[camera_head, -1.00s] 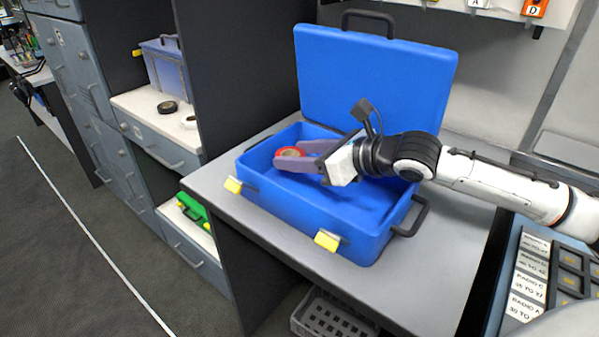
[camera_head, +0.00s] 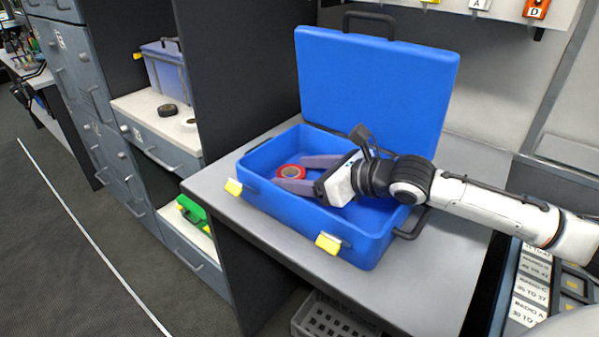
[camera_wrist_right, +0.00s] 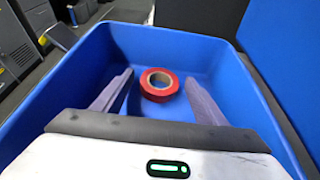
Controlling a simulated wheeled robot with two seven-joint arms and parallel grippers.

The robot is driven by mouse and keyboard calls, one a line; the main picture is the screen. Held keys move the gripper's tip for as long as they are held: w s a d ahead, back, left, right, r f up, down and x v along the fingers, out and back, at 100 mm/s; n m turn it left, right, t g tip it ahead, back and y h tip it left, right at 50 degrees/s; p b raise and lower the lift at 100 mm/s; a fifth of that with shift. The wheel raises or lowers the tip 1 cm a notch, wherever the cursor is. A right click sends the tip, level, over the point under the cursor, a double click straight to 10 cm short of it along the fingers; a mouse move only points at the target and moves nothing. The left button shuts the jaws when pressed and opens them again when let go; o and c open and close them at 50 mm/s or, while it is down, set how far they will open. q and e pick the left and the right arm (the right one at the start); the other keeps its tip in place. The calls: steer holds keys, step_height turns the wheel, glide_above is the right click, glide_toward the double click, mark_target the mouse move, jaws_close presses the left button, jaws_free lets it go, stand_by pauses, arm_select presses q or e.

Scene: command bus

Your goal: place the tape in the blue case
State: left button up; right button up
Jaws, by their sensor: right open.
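The blue case (camera_head: 262,201) stands open on the grey counter, its lid (camera_head: 375,85) upright at the back. A roll of red tape (camera_head: 290,172) lies inside, at the left end of the case. My right gripper (camera_head: 292,174) is open inside the case, its fingers spread apart. In the right wrist view the red tape (camera_wrist_right: 160,86) lies on the case floor just beyond and between the fingertips, and neither finger appears to touch it. My left gripper is not in view.
The case has yellow latches (camera_head: 328,243) on its front and a dark handle on its right side. A shelf at left holds a black tape roll (camera_head: 167,110), a white roll and a lilac bin (camera_head: 165,70). A grey crate (camera_head: 335,318) sits below the counter.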

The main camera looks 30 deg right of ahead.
steer(key=shift+r, duration=0.1)
steer(key=shift+s+d, duration=0.2)
steer(key=v, duration=0.4)
steer(key=shift+s+b, duration=0.15)
steer(key=shift+b, duration=0.2)
steer(key=p, duration=0.1)
steer(key=s+r+p, duration=0.1)
steer(key=shift+s+d+r+p, duration=0.1)
steer(key=shift+d+p, duration=0.2)
steer(key=shift+p, duration=0.1)
steer(key=shift+s+d+p, duration=0.1)
steer(key=shift+s+p, duration=0.05)
steer(key=shift+p, duration=0.15)
steer(key=shift+s+r+p, duration=0.1)
steer(key=shift+s+p, duration=0.2)
steer(key=shift+p, duration=0.1)
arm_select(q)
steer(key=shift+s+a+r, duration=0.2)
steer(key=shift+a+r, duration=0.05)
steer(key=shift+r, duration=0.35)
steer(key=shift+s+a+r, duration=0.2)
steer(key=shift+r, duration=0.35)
arm_select(e)
steer(key=shift+s, duration=0.1)
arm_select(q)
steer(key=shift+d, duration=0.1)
